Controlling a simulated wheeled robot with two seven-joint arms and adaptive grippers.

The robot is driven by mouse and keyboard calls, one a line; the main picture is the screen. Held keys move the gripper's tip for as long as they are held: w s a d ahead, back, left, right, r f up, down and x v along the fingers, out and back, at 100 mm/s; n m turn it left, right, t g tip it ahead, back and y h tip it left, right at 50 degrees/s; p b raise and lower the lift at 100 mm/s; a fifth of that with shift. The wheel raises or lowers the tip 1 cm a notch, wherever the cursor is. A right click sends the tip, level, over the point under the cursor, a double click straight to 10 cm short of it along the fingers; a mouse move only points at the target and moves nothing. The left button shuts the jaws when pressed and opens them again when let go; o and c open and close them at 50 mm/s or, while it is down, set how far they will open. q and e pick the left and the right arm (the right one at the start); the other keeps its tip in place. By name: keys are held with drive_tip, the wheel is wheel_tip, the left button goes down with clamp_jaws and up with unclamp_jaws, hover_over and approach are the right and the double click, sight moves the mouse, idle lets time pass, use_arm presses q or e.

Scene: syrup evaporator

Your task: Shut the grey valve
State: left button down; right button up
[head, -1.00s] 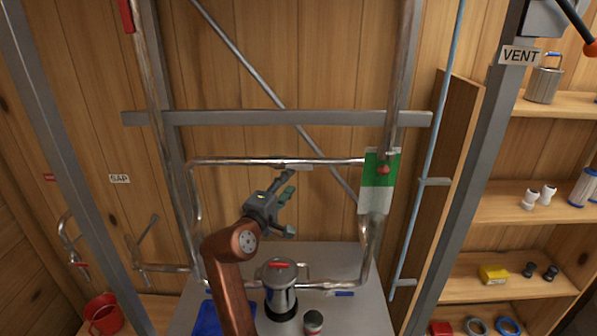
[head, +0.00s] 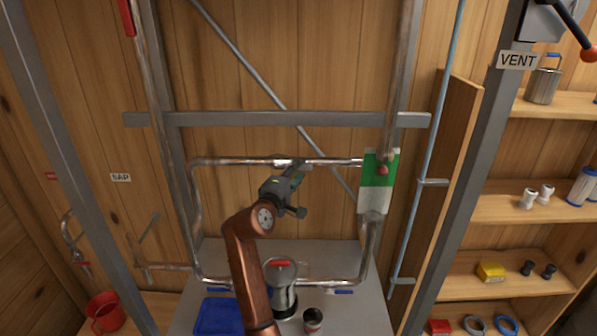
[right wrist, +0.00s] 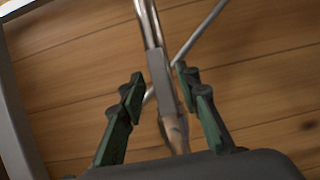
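The grey valve shows as a flat grey lever (head: 288,162) on the upper horizontal pipe of the pipe loop, partly behind my right gripper. In the right wrist view the grey lever (right wrist: 161,82) lies lengthwise along the pipe. My right gripper (head: 300,193) is just below and in front of this pipe. In the right wrist view its two green-grey fingers (right wrist: 160,97) are apart, one on each side of the pipe and lever. They do not visibly touch either one. My left gripper is not in view.
A green and white plate (head: 376,182) with a red knob hangs at the loop's right end. Below stand a metal pot (head: 283,295), a dark jar (head: 312,321) and a blue tray (head: 216,317). A grey crossbar (head: 270,118) runs above. Shelves (head: 505,207) fill the right.

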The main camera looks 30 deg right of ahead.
clamp_jaws()
idle(0.6)
